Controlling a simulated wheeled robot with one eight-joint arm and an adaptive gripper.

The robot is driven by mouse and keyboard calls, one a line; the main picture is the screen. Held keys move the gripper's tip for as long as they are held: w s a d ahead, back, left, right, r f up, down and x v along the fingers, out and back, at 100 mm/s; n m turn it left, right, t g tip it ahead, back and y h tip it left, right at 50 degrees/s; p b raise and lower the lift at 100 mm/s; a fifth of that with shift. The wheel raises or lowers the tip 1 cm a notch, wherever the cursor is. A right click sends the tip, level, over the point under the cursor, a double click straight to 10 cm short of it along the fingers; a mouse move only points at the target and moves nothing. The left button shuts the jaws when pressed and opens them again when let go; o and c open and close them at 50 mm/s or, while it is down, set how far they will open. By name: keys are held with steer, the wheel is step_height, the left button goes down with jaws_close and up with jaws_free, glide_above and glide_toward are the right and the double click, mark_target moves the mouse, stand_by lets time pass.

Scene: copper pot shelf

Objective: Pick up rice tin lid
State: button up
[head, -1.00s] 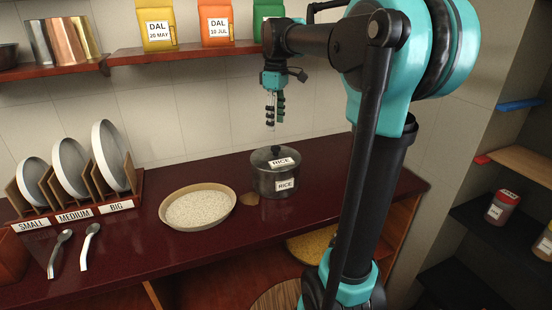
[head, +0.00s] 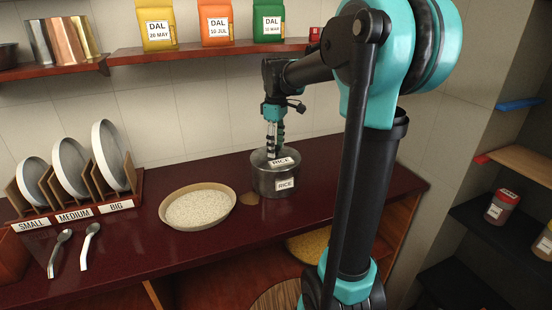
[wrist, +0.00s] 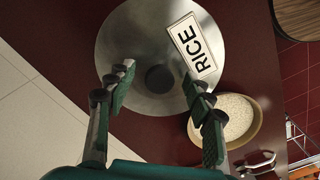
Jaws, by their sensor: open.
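The rice tin (head: 272,182) is a grey metal pot standing on the dark red counter. Its lid (head: 262,163) sits on top and carries a white RICE label. In the wrist view the round lid (wrist: 140,40) fills the upper middle, with its dark knob (wrist: 160,78) near the centre. My gripper (head: 274,156) points down just over the lid. In the wrist view my gripper (wrist: 162,84) is open, with one finger on each side of the knob. The fingers look apart from the knob; whether the tips touch the lid I cannot tell.
A plate rack (head: 136,190) and two spoons (head: 86,246) are further left. A shelf (head: 215,53) with dal packets runs above.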

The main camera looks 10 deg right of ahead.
jaws_close()
stand_by(0.5)
